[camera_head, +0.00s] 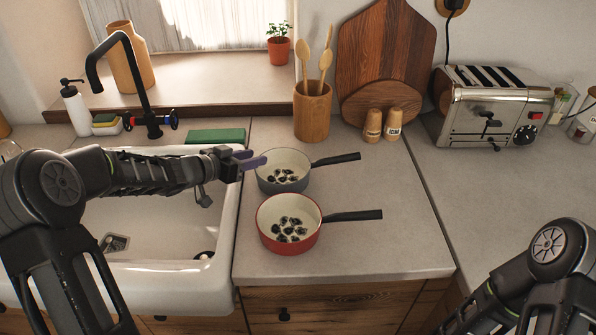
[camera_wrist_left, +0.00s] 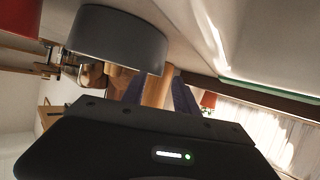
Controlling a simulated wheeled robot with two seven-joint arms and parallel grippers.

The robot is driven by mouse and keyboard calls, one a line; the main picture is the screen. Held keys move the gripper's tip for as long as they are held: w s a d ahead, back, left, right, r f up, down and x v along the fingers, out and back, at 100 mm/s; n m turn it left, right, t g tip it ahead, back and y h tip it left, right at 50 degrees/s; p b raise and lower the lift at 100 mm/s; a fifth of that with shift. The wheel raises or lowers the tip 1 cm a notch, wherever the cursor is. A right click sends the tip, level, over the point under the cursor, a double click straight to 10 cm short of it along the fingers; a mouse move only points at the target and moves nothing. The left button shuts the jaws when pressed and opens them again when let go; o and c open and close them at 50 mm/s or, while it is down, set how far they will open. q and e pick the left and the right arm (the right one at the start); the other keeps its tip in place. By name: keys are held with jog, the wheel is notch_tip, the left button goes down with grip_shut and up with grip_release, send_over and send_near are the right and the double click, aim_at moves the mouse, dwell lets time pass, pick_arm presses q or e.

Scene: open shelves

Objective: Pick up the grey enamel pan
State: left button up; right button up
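The grey enamel pan (camera_head: 284,187) stands upright on the worktop right of the sink, with a pale inside, several dark pieces in it and a black handle pointing right. Its grey outer wall fills the upper left of the left wrist view (camera_wrist_left: 115,40). My left gripper (camera_head: 252,158) is at the pan's left rim, with its two purple fingers apart. The left wrist view shows the fingers (camera_wrist_left: 158,85) open with nothing clearly between them. I cannot tell whether a finger touches the rim. My right arm shows at the lower right, but its gripper is out of view.
A red pan (camera_head: 264,234) with dark pieces stands just in front of the grey one. The sink (camera_head: 226,240) lies left. A utensil crock (camera_head: 312,118), two shakers (camera_head: 373,126) and a toaster (camera_head: 492,108) stand behind. Worktop right of the pans is clear.

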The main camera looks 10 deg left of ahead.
aim_at(270, 155)
pick_arm(q)
jog(key=x, duration=0.5)
jog(key=shift+s+d, duration=0.1)
jog(key=shift+d, duration=0.05)
dwell(0.3)
grip_shut()
jog(key=shift+f, duration=0.1)
dwell(1.1)
